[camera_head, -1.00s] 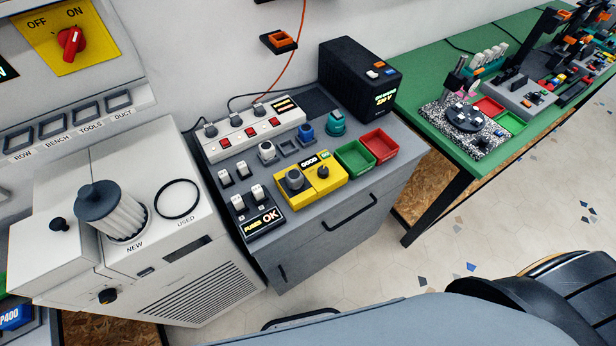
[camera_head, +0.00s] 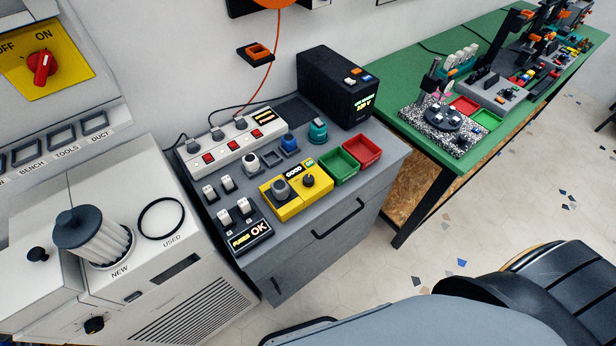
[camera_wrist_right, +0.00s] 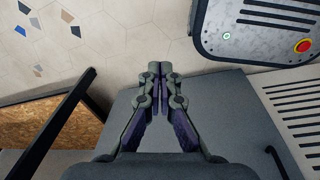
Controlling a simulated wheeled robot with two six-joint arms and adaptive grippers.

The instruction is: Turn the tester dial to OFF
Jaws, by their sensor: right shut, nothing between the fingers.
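The tester is a yellow box (camera_head: 291,208) on the grey cabinet top in the head view. It has a small black dial (camera_head: 309,181), a round grey socket (camera_head: 281,188) and a lit GOOD display (camera_head: 293,171). The dial's pointer setting is too small to read. My right gripper (camera_wrist_right: 158,75) shows only in its wrist view. It is shut and empty, in front of the grey cabinet (camera_wrist_right: 215,100), apart from the tester. The tester is not seen in the wrist view. My left gripper is in neither view.
Green bin (camera_head: 338,168) and red bin (camera_head: 362,151) sit right of the tester. Fuse sign (camera_head: 249,237), white fuses and power strip (camera_head: 234,143) lie around it. A white filter unit (camera_head: 190,282) stands left, a green bench (camera_head: 400,85) right. Floor between bench and chair (camera_head: 560,285) is clear.

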